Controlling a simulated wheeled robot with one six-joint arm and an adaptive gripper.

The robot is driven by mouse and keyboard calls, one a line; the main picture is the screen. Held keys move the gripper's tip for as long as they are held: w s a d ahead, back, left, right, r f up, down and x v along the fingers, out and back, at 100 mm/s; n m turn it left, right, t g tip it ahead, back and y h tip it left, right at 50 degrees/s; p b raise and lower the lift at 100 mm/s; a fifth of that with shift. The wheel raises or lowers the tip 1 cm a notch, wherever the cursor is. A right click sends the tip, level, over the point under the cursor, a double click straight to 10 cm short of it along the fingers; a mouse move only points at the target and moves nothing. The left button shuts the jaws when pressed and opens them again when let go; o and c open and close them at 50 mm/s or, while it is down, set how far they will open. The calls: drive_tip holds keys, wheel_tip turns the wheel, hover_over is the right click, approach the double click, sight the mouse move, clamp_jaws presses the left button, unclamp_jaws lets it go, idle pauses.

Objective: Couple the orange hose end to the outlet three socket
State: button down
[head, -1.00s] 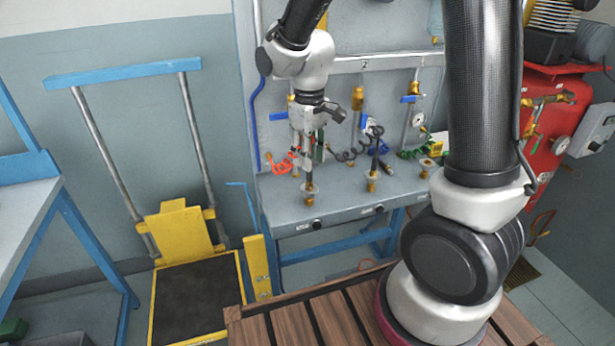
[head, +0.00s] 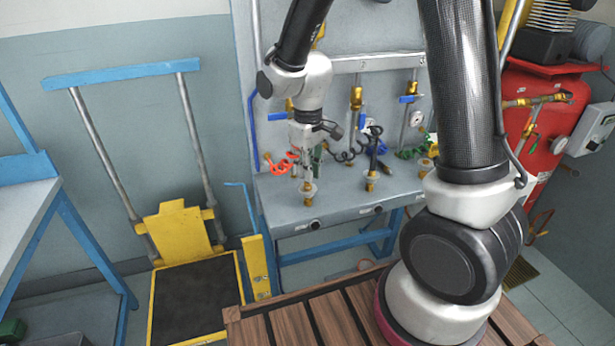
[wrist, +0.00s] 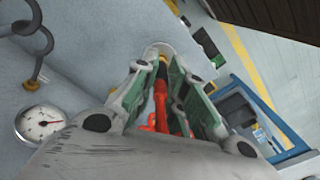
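The orange hose (head: 279,165) shows as a coil on the left side of the bench, just left of my gripper (head: 308,176). In the wrist view the orange hose end (wrist: 163,115) lies between the green-padded fingers of my gripper (wrist: 161,76), which look shut on it. A brass socket on a pale round flange (head: 309,189) stands on the bench directly below my gripper; part of the flange (wrist: 158,47) shows beyond the fingertips in the wrist view. I cannot tell whether hose end and socket touch. I cannot read which outlet it is.
A second brass socket (head: 370,184) stands to the right, with a dark hose above it. A green coil (head: 408,153) lies further right. Brass valves with blue handles line the back panel. A gauge (wrist: 40,122) shows at the wrist view's left.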

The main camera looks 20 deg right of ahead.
drive_tip(key=shift+r, duration=2.5)
